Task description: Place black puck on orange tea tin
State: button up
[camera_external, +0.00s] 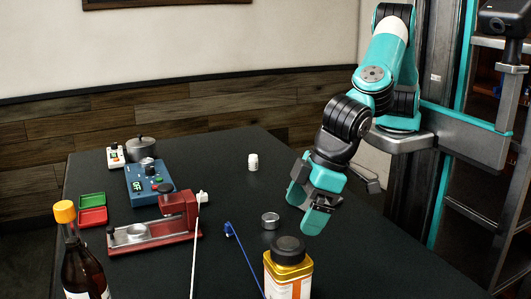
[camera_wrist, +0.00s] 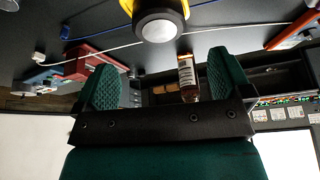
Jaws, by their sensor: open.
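The orange tea tin (camera_external: 288,279) stands at the front of the table, with a white label on its side. A black round piece that looks like the black puck (camera_external: 288,248) sits on top of the tin. In the wrist view the puck (camera_wrist: 159,12) shows at the top edge with a pale round face, and a bit of the yellow tin (camera_wrist: 126,6) shows behind it. My gripper (camera_external: 310,207) is open and empty, above the table behind and slightly right of the tin. It is apart from the puck; its fingers (camera_wrist: 166,80) show spread in the wrist view.
A small metal cup (camera_external: 270,220) stands left of my gripper. The table's right side is clear.

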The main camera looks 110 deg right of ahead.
jog(key=s+d+r+n+g+y, duration=0.2)
jog(key=s+d+r+n, duration=0.3)
jog(key=s+d+r, duration=0.6)
jog(key=s+d+n+g+y, duration=0.1)
jog(key=s+d+n, duration=0.1)
jog(key=s, duration=0.9)
jog(key=s+d+f+n+g+y, duration=0.1)
jog(key=s+d+n+y, duration=0.1)
jog(key=s, duration=0.9)
jog(key=shift+s+d+f+n, duration=0.15)
jog(key=shift+s+d+n, duration=0.15)
jog(key=shift+n, duration=0.2)
